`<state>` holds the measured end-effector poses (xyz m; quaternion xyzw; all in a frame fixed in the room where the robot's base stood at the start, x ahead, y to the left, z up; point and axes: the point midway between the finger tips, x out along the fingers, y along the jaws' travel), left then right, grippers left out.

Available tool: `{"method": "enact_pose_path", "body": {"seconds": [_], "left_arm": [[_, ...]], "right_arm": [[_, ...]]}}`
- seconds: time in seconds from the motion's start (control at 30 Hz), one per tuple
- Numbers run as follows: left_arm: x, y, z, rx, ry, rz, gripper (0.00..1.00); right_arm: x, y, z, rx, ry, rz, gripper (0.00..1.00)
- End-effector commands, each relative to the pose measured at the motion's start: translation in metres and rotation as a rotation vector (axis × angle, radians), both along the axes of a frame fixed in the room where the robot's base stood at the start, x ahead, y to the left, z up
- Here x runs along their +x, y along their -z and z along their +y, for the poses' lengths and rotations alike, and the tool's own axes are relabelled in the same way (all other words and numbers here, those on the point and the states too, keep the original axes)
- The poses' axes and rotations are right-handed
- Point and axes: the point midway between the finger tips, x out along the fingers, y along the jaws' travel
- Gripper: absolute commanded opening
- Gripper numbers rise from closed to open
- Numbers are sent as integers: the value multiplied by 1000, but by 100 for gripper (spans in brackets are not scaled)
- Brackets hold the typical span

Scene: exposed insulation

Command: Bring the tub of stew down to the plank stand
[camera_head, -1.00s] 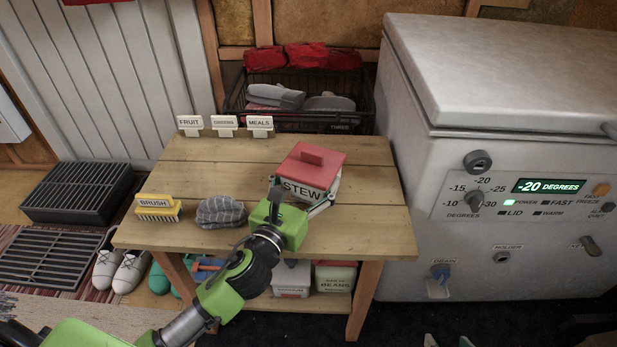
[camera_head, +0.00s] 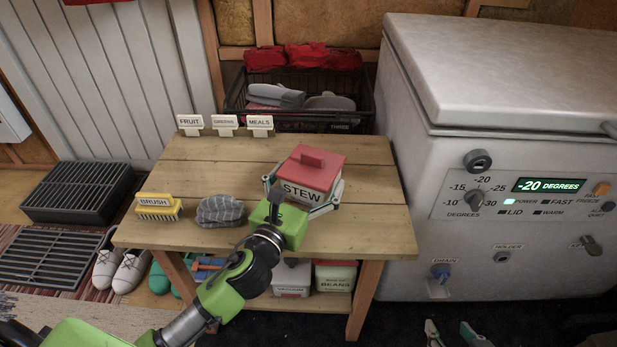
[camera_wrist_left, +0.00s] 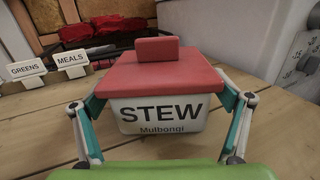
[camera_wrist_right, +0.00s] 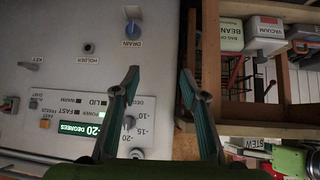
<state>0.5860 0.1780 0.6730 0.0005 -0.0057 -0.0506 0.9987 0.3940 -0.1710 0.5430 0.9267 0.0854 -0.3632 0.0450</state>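The stew tub (camera_head: 305,187), white with a red lid and handle, stands upright on the wooden plank stand (camera_head: 350,235), towards its right side. My left gripper (camera_head: 302,197) is open around the near part of the tub, one finger on each side. In the left wrist view the tub (camera_wrist_left: 160,112) shows its STEW label between the spread fingers, and its base appears to rest on the planks. My right gripper (camera_head: 455,337) is open and empty low in front of the freezer; its spread fingers also show in the right wrist view (camera_wrist_right: 160,90).
A yellow brush (camera_head: 158,208) and a grey cloth cap (camera_head: 220,211) lie left of the tub. Label cards (camera_head: 224,124) line the back left edge. A wire basket (camera_head: 310,110) stands behind, the white freezer (camera_head: 500,150) at right. Planks behind the tub are clear.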

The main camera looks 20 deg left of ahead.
Motion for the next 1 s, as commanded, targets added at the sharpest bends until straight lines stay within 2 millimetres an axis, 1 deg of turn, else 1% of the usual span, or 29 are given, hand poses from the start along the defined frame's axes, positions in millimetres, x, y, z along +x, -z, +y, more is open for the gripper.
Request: {"method": "enact_pose_path", "body": {"seconds": [0.03, 0.33, 0.37, 0.5, 0.53, 0.67, 0.83, 1.0], "left_arm": [[-2, 12, -1, -1, 1, 22, 91], [-3, 11, -2, -1, 3, 24, 91], [-3, 9, -2, -1, 3, 24, 91], [-2, -2, -2, -2, 3, 22, 91], [-6, -1, -2, -1, 3, 24, 91], [-34, -2, 1, -1, 4, 20, 91], [-66, -4, 5, 0, 2, 17, 91], [-93, -5, 8, -1, 1, 13, 91]], "right_arm": [[0, 2, 0, 0, 0, 2, 40], [-6, 5, 0, -1, 0, 20, 40], [-8, 6, -1, -2, 1, 31, 40], [-29, 19, -8, -24, 11, 135, 40], [-33, 21, -9, -28, 12, 152, 40], [-43, 26, -13, -40, 16, 199, 40], [-49, 30, -15, -47, 18, 227, 40], [-46, 28, -15, -43, 17, 213, 40]]}}
